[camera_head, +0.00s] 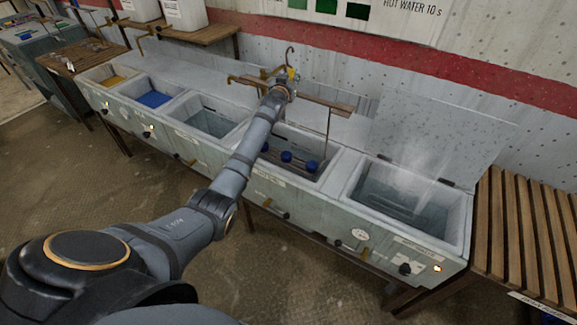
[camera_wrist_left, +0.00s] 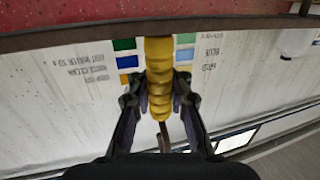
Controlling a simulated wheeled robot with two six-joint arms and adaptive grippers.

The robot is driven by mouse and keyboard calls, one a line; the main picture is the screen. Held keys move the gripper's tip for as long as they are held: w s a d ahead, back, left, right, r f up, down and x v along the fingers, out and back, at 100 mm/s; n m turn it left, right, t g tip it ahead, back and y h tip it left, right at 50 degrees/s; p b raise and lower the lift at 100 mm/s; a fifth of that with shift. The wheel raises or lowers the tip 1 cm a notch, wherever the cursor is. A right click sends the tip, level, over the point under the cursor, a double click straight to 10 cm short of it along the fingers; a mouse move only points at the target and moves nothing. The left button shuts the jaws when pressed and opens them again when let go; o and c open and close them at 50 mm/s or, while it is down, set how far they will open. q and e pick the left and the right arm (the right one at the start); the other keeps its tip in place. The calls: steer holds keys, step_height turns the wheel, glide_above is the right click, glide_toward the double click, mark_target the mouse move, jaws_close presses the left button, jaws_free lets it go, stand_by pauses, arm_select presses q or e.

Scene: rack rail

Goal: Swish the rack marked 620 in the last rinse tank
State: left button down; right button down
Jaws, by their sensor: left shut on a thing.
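My left gripper (camera_head: 283,90) is shut on the yellow grip (camera_wrist_left: 159,75) of a hanging rack. In the head view the rack's brown crossbar (camera_head: 325,102) and upper hook (camera_head: 290,56) show around the gripper. A thin rod (camera_head: 327,135) runs from the bar down into the second tank from the right (camera_head: 330,172). Several blue-capped pieces (camera_head: 286,156) sit low inside that tank, by the rod's lower end. My arm hides part of the tank. No number 620 is readable. My right gripper is not in view.
The rightmost tank (camera_head: 462,215) has a raised lid and steam. Left along the row are a clear tank (camera_head: 210,118), a blue one (camera_head: 154,99) and a yellow one (camera_head: 113,81). A slatted wooden bench (camera_head: 525,235) stands at the right. White containers (camera_head: 185,14) stand behind.

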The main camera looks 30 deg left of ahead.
arm_select(q)
step_height(320, 180, down, 10)
steer(key=b, duration=0.7)
steer(key=shift+b, duration=0.35)
steer(key=shift+s, duration=0.2)
steer(key=shift+s+p, duration=0.5)
steer(key=shift+s, duration=0.25)
steer(key=shift+w+f, duration=0.1)
steer(key=w+b, duration=0.2)
steer(key=w, duration=0.1)
steer(key=shift+w+d, duration=0.1)
stand_by(1.9)
